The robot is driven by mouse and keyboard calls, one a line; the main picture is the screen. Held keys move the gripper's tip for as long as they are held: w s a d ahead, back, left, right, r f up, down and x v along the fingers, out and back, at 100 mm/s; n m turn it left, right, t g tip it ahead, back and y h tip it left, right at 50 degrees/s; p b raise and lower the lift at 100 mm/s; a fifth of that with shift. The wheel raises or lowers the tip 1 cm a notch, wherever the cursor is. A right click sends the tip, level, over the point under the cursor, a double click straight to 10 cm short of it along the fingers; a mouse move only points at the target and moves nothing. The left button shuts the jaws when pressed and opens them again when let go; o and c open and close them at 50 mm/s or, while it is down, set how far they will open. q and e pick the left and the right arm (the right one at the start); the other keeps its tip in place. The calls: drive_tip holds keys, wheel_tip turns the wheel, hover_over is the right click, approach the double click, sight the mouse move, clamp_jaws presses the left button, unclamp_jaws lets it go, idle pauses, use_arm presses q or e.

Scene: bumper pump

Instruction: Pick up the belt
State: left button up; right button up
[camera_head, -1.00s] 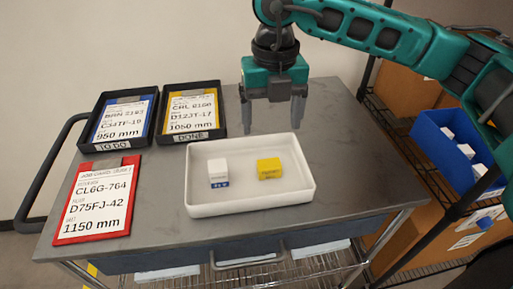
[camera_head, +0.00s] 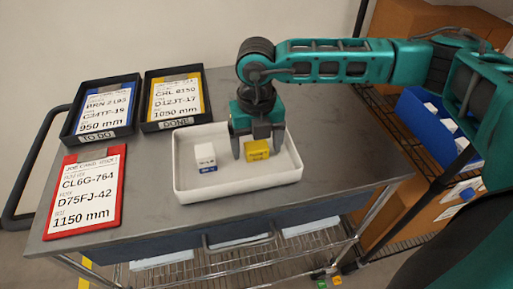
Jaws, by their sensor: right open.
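No loose belt strip shows. Two small boxes sit in a white tray (camera_head: 235,193) on the cart: a yellow box (camera_head: 257,151) and a white box with a blue lower band (camera_head: 206,158). My right gripper (camera_head: 256,148) is open and points down into the tray, with its fingers on either side of the yellow box. I cannot tell whether the fingers touch it. The white box stands apart, left of the gripper. My left gripper is not in view.
The grey cart top (camera_head: 330,130) is clear to the right of the tray. Behind are black trays labelled TO DO (camera_head: 97,134) and DONE (camera_head: 175,123), each holding a card. A red job card (camera_head: 83,190) lies at left. A blue bin (camera_head: 430,125) stands on the right rack.

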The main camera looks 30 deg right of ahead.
drive_tip(key=shift+f, duration=0.35)
drive_tip(key=shift+c, duration=0.4)
drive_tip(key=c, duration=1.1)
drive_tip(key=shift+o, duration=0.2)
drive_tip(key=shift+r, duration=0.15)
